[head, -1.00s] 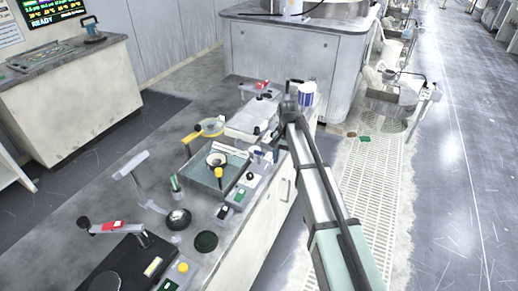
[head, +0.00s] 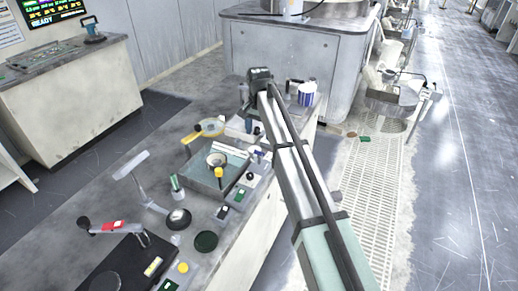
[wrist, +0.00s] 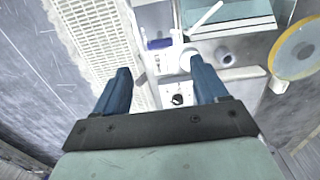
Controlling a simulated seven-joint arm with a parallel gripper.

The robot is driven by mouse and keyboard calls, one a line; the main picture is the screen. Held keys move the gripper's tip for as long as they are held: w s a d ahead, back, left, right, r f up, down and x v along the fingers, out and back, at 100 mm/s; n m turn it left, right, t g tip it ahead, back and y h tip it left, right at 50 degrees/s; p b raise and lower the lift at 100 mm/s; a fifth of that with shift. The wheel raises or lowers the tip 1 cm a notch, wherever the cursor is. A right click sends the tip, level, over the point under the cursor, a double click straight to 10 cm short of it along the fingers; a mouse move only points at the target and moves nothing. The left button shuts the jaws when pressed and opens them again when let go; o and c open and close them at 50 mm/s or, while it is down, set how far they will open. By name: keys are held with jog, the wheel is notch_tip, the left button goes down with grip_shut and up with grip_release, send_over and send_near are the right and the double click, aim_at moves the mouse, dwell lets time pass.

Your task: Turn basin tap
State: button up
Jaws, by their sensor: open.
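Small white fittings (wrist: 190,57) lie beside that edge; I cannot tell for sure which part is the tap. My gripper (wrist: 157,66) is open, its two blue fingers apart with nothing held. The white fittings show beyond and between the fingers, apparently not touched. In the head view the dark hand (head: 260,76) is above the far end of the worktop, its fingers mostly hidden.
A yellow-rimmed disc (wrist: 297,48) is right of the gripper. A white plate with a dark knob (wrist: 178,99) lies below the fingers. A blue-and-white tub (head: 306,94) stands at the worktop's far end. A pale T-shaped stand (head: 132,166) and a dark platen are nearer.

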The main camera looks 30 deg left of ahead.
aim_at(259, 152)
notch_tip(259, 152, down, 9)
jog(key=shift+r, duration=0.2)
jog(key=shift+c, duration=0.2)
jog(key=c, duration=1)
jog(key=shift+n, duration=2.7)
jog(key=o, duration=1)
